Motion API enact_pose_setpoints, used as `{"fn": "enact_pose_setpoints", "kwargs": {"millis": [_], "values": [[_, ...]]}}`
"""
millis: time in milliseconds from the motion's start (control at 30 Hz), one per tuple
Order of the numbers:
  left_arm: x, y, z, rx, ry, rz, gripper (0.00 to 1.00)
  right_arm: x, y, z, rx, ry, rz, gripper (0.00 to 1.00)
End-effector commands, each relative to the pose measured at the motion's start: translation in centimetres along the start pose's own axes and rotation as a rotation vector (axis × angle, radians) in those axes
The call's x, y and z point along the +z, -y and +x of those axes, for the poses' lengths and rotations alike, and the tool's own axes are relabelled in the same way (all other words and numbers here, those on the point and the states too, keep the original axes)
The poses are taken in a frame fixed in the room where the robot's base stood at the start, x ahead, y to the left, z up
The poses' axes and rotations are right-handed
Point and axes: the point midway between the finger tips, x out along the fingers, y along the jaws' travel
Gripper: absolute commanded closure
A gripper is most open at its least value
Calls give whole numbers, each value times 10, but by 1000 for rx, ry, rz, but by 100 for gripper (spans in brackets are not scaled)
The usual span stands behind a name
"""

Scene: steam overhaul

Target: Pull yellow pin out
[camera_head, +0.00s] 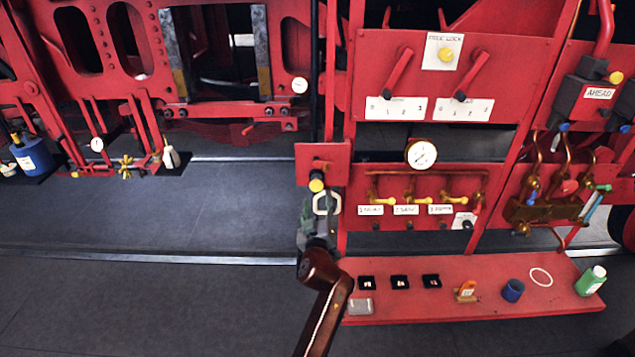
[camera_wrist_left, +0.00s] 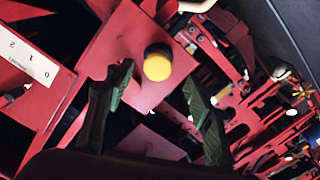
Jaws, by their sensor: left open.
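A yellow-capped pin (camera_head: 317,182) with a dark collar sticks out of a small red plate (camera_head: 322,158) left of the red panel. In the left wrist view the round yellow cap (camera_wrist_left: 157,62) shows large, near the upper middle. My left gripper (camera_head: 317,204) is just below the pin in the head view. In the left wrist view its two green fingers (camera_wrist_left: 157,76) are apart, one on each side of the pin's line. No contact with the pin shows, and nothing is between the fingers. My right gripper is not in view.
A second yellow knob (camera_head: 446,55) sits on a white label between two red levers. A gauge (camera_head: 421,153) and yellow valve handles are to the right. A red shelf (camera_head: 470,295) carries small items.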

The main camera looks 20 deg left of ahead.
Motion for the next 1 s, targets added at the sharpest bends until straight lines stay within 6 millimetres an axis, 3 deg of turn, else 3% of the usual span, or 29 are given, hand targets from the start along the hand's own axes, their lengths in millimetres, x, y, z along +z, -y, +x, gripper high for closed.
{"fn": "enact_pose_setpoints", "kwargs": {"millis": [167, 400, 600, 1000], "values": [[-9, -3, 12, -1, -12, -9, 51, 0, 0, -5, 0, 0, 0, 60], [-10, -3, 50, 0, -10, -7, 51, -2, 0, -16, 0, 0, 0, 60], [-9, -2, 71, 0, -11, -7, 51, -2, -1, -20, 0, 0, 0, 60], [-8, -1, 77, 0, -10, -9, 53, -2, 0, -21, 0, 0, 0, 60]]}}
